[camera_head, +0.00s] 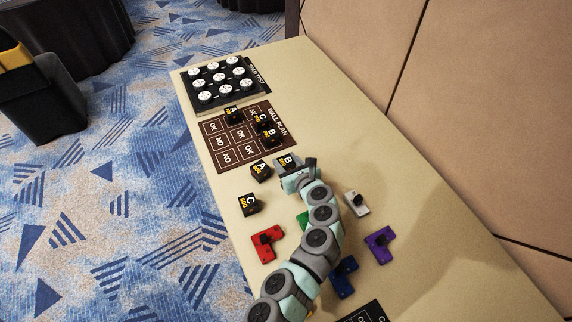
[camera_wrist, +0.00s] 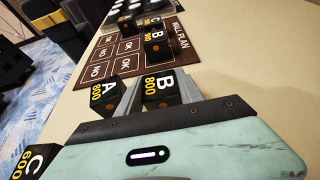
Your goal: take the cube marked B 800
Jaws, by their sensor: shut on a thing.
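The cube marked B 800 (camera_wrist: 161,90) is black with a white B and a yellow 800. It sits between the fingers of my gripper (camera_wrist: 156,95), which is shut on it. In the head view the B cube (camera_head: 284,160) shows just beyond my gripper (camera_head: 287,168), partly hidden by it. The cube marked A 800 (camera_wrist: 107,93) stands just left of my left finger; in the head view that A cube (camera_head: 261,171) is close beside the B cube. I cannot tell whether the held cube touches the table.
The brown wall plan board (camera_head: 236,142) lies beyond, with several black cubes along its right side. A cube marked C 600 (camera_head: 249,205) stands nearer the left edge. Red (camera_head: 266,244), purple (camera_head: 380,244), blue (camera_head: 343,277) and grey (camera_head: 356,203) pieces lie around my arm.

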